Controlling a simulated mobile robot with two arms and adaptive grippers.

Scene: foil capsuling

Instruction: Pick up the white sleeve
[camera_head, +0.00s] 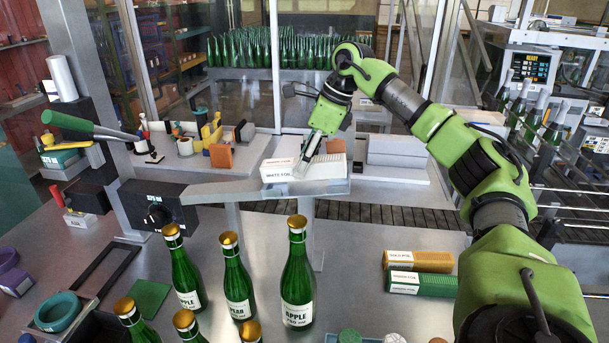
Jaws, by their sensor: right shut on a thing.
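The white sleeves are in a low white box (277,172) with a label that seems to read white foil, on the raised metal shelf in the middle of the view. Their tops show as a pale ribbed row (328,166). My right gripper (303,166) reaches down from above, with its fingertips at the left part of this box. It is shut on a white sleeve, which is mostly hidden by the fingers and the box wall. I cannot tell whether the sleeve is clear of the row. My left gripper is not in view.
Green bottles with gold tops (298,275) stand on the front table. A gold box (418,261) and a green box (422,284) lie at right. Grey boxes (397,152) stand right of the white box. A green-handled lever (85,124) juts out at left.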

